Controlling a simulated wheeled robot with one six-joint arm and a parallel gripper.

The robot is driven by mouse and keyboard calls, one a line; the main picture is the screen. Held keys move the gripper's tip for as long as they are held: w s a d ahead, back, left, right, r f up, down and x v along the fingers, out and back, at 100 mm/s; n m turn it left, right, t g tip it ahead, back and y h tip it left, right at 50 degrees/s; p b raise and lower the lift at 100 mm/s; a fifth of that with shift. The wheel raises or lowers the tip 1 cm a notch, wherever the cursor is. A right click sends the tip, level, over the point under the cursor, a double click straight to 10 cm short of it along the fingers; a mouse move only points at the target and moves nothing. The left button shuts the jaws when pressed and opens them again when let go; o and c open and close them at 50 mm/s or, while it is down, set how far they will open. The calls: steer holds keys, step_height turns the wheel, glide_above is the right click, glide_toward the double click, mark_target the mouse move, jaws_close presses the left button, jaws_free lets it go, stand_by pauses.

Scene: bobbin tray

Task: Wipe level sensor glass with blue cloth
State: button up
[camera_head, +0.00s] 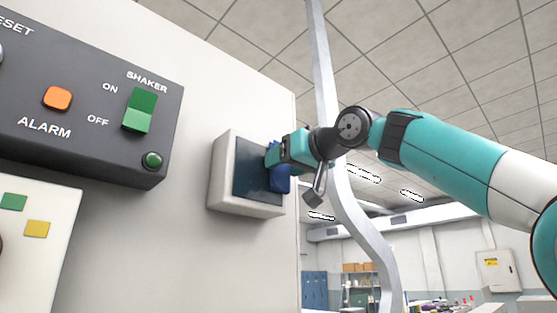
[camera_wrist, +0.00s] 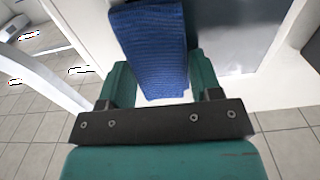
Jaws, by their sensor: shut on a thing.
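The level sensor is a pale box on the wall (camera_head: 225,182) with a dark glass face (camera_head: 255,167). The glass also shows at the upper right of the wrist view (camera_wrist: 235,35). My gripper (camera_head: 274,155) is at the right part of the glass, and it also shows in the wrist view (camera_wrist: 150,88). It is shut on the blue cloth (camera_wrist: 152,45), which hangs between the fingers. In the head view the cloth (camera_head: 281,181) is at the glass's right side, partly hidden by my gripper. I cannot tell whether it touches the glass.
A grey curved pipe (camera_head: 331,110) rises right of the sensor, close to my arm.

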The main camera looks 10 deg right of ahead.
steer(key=shift+w+d+f, duration=0.1)
steer(key=shift+w+d, duration=0.2)
steer(key=shift+d, duration=0.1)
steer(key=shift+s+d+f, duration=0.1)
steer(key=shift+s+d, duration=0.1)
steer(key=shift+d, duration=0.05)
steer(key=shift+b+v, duration=0.85)
steer(key=shift+v, duration=1.8)
steer(key=shift+s, duration=0.1)
steer(key=v, duration=0.2)
steer(key=shift+s+d, duration=0.2)
steer(key=shift+s, duration=0.15)
